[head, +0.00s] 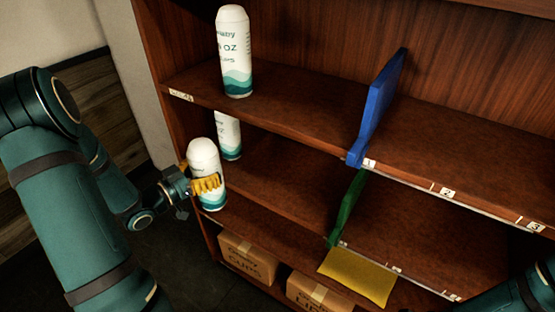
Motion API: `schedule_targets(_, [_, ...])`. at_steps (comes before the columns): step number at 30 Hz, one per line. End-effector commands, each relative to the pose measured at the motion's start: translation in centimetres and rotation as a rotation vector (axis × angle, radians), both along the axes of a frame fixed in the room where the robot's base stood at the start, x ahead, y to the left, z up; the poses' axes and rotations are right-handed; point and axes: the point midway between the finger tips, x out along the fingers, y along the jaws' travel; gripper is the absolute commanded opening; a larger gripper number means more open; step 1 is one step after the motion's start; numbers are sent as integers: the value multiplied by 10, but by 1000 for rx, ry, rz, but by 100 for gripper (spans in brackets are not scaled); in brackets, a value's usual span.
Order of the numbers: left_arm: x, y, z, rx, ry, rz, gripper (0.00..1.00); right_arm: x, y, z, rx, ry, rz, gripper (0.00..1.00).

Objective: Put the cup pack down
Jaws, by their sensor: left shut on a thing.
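My left gripper (205,185) is shut on a white cup pack (203,155) with a teal wave band at its base. The orange fingers grip its lower half. The held pack is upright at the left front of the middle shelf (285,190). Its base is near the shelf's front edge, and I cannot tell whether it touches the shelf. A similar pack (230,138) stands behind it, partly hidden. Another pack (236,55) stands on the upper shelf (300,105). My right gripper is not in view.
A blue upright panel (380,105) divides the upper shelf. A green one (346,210) stands on the middle shelf, with a yellow panel (357,277) below it. Cardboard boxes (247,257) (318,293) sit at the bottom. The middle shelf between pack and green panel is clear.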

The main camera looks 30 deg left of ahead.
Motion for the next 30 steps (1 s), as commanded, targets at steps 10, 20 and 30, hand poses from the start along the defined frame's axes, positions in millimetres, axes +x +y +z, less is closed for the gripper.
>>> schedule_targets(10, [80, -27, 1, -1, -5, -6, 33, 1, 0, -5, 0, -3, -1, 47])
schedule_targets(20, [140, -44, 1, 0, -3, -3, 33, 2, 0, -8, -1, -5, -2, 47])
schedule_targets(30, [161, -51, -5, -2, 1, -1, 33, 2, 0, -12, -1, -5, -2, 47])
